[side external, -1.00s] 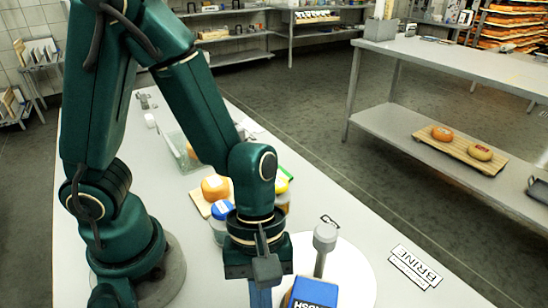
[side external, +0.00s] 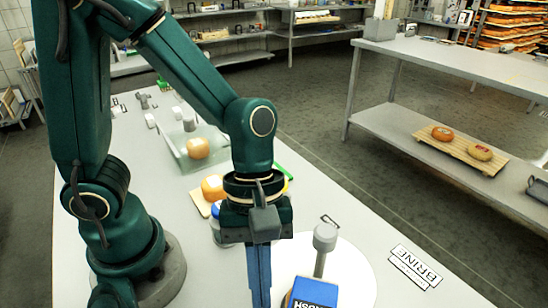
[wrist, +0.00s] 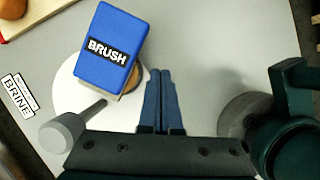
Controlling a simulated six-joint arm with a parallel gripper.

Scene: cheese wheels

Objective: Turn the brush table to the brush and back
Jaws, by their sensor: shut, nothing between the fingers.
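The brush table is a white round disc (side external: 352,275) lying on the grey worktop, with a grey round-topped peg (side external: 324,240) standing up from it. In the wrist view the disc (wrist: 75,95) and peg (wrist: 62,130) are at the left. The blue block marked BRUSH (side external: 313,291) is at the disc's near side. In the wrist view the block (wrist: 110,45) covers most of an orange-brown wheel (wrist: 133,80). My gripper (side external: 260,300) is shut and empty, pointing down left of the block and peg; its blue fingers (wrist: 158,75) show beside the disc's edge.
A BRINE label (side external: 415,268) lies right of the disc. An orange cheese (side external: 213,187) on a board and a blue-lidded jar (side external: 222,225) stand behind my gripper. A clear tray (side external: 180,160) with a cheese (side external: 197,148) is farther back.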

